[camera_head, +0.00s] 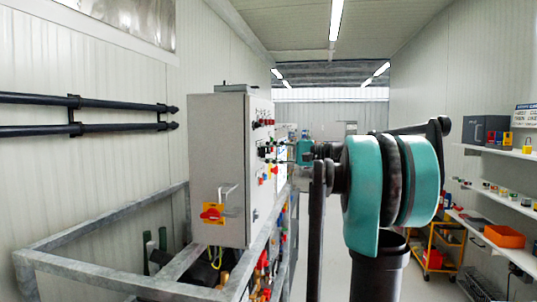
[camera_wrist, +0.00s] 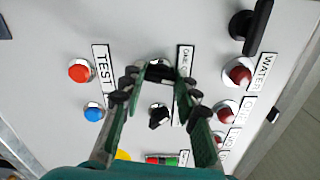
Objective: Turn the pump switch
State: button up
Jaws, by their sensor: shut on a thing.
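The control cabinet (camera_head: 220,165) is a light grey box, its switch panel facing right in the head view. In the wrist view the panel (camera_wrist: 45,45) fills most of the picture. My gripper (camera_wrist: 158,74) is at the panel, its two green and black fingers on either side of a black rotary switch (camera_wrist: 158,70). It is shut on that switch, whose ends the fingertips partly hide. A second black switch (camera_wrist: 159,117) sits between the fingers, nearer the palm. I cannot read which one is labelled pump. In the head view my gripper (camera_head: 288,151) is small against the panel.
A red button (camera_wrist: 79,70) and a blue button (camera_wrist: 94,112) sit left of the fingers by a TEST label. Red knobs and a large black handle (camera_wrist: 250,25) are to the right. A grey metal frame (camera_head: 100,225) surrounds the cabinet. Shelves (camera_head: 510,200) line the right wall.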

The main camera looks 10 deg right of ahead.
jog(key=shift+n, duration=1)
jog(key=o, duration=1.2)
jog(key=shift+c, duration=0.2)
jog(key=v, duration=1.2)
jog(key=shift+f, duration=0.1)
